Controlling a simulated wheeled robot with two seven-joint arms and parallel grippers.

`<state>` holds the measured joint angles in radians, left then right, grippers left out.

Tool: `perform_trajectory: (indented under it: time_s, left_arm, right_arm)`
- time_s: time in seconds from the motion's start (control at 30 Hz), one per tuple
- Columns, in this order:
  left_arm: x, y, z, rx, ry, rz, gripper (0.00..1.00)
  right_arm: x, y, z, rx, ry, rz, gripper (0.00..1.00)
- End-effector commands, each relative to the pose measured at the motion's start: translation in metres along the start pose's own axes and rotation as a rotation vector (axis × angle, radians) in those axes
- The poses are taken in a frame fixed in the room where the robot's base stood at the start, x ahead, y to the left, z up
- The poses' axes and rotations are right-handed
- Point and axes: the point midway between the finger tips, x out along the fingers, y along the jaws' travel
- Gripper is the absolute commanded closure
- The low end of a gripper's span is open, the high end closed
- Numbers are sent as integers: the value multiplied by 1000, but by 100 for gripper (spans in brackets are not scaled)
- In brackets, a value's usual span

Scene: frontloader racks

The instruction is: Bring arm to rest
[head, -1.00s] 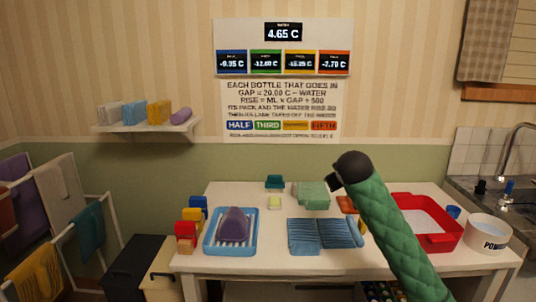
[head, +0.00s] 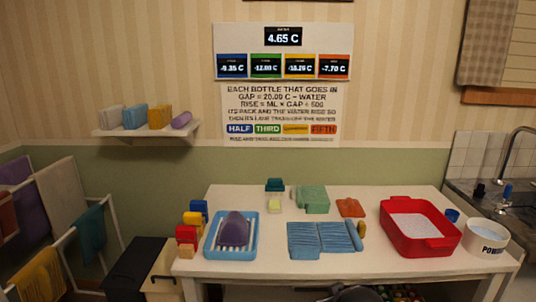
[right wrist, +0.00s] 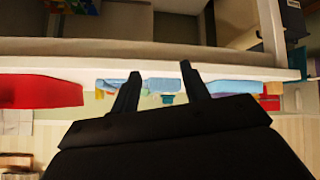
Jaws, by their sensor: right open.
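My right gripper (right wrist: 160,74) shows in the right wrist view, its two dark fingers apart with nothing between them. That view looks upside down, with the table's front edge beyond the fingers. In the head view only a dark rounded part, seemingly of my right arm, shows at the bottom edge, below the front of the white table (head: 270,263). My left gripper is in neither view.
The table holds a blue tray (head: 211,247) with a purple item, blue ribbed packs (head: 320,237), a green pack (head: 314,197), a red tub (head: 388,233) and a white bowl (head: 486,243). A drying rack (head: 62,240) stands left.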

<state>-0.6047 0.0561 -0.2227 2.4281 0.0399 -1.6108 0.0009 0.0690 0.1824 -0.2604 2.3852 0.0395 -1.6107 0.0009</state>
Motion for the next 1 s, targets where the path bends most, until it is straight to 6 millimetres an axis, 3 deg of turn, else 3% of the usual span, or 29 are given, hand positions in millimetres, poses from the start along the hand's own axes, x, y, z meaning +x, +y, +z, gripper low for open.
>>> perform_trajectory:
  time_s: [0.03, 0.53, 0.8, 1.0]
  left_arm:
    - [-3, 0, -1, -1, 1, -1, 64]
    - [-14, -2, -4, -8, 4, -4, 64]
    - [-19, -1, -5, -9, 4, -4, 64]
    - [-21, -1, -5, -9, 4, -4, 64]
  right_arm:
    - [-2, -8, 18, 15, -23, -16, 54]
    - [-16, -72, 184, 133, -287, -130, 54]
    - [-39, -113, 275, 181, -451, -188, 54]
    - [-58, -132, 322, 195, -539, -213, 54]
